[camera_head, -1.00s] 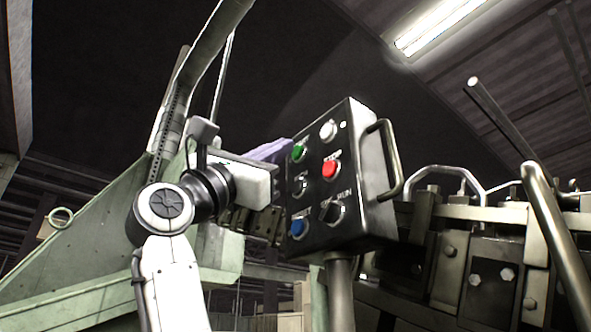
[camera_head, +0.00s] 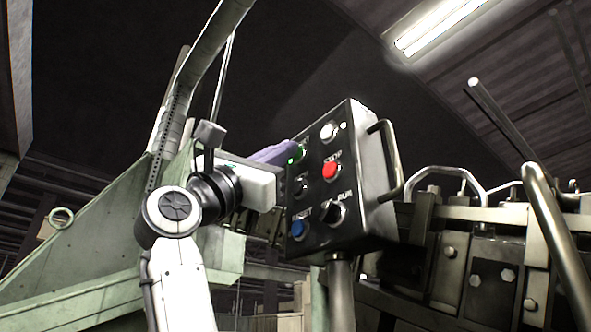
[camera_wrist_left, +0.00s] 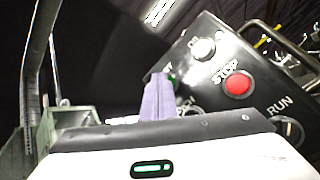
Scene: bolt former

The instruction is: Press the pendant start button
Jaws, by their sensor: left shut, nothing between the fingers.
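The black pendant box (camera_head: 355,190) stands on a post, its button face turned toward my left arm. The green start button (camera_head: 296,154) is at its upper left, partly covered by my left gripper's fingertips (camera_head: 292,152). The gripper is shut and empty, its purple fingers at the green button; whether they touch or press it I cannot tell. In the left wrist view the fingers (camera_wrist_left: 160,97) reach to the panel's left edge, with only a sliver of green (camera_wrist_left: 171,78) showing beside their tips. My right gripper is not in view.
The red stop button (camera_head: 331,169) is close to the right of the fingers, with a white button (camera_head: 328,131) above it. A black RUN knob (camera_head: 333,214) and a blue button (camera_head: 297,228) sit lower. A metal handle (camera_head: 392,160) guards the box's right side.

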